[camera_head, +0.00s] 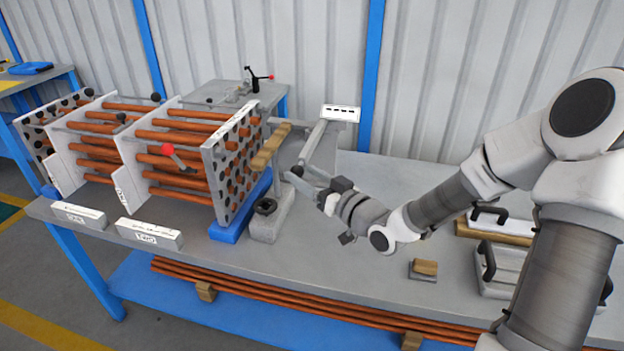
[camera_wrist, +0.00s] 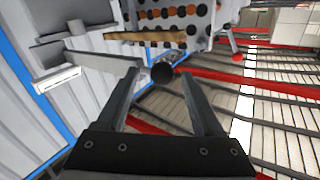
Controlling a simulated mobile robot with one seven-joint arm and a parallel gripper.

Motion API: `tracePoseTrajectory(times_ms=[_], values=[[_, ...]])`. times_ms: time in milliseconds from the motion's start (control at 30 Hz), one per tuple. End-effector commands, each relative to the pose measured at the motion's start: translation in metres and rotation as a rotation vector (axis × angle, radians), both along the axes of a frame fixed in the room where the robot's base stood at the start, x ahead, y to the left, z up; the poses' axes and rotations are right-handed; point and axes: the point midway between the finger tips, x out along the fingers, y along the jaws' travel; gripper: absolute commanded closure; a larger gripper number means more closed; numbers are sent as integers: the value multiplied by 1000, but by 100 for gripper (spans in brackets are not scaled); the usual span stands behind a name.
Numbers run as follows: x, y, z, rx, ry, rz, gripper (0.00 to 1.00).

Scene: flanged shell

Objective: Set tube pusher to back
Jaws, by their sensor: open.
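The tube pusher (camera_head: 312,143) stands on the bench to the right of the flanged tube shell (camera_head: 228,170). It has a grey frame, a wooden bar (camera_head: 269,148) facing the shell's perforated end plate, and a dark round knob (camera_head: 297,171). My gripper (camera_head: 308,182) is close to this knob. In the wrist view the fingers of my gripper (camera_wrist: 160,76) are spread, and the knob (camera_wrist: 162,72) appears between the fingertips. I cannot tell whether either finger touches it. The wooden bar also shows in the wrist view (camera_wrist: 145,37), beyond the fingers.
A grey stand with a black knob (camera_head: 265,206) is left of my gripper. A red-tipped lever (camera_head: 168,150) sticks out by the shell. A small wood-topped block (camera_head: 425,268) and handled plates (camera_head: 495,265) lie to the right. The bench between is mostly clear.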

Motion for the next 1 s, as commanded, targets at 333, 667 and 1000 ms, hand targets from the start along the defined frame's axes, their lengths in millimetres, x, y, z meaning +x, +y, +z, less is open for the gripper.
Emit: tracePoseTrajectory(times_ms=[333, 667, 1000], values=[[-40, -31, 1, -2, 2, -5, 31], [-97, -72, 6, 4, 3, -2, 31], [-112, -84, 6, 3, 4, -2, 31]])
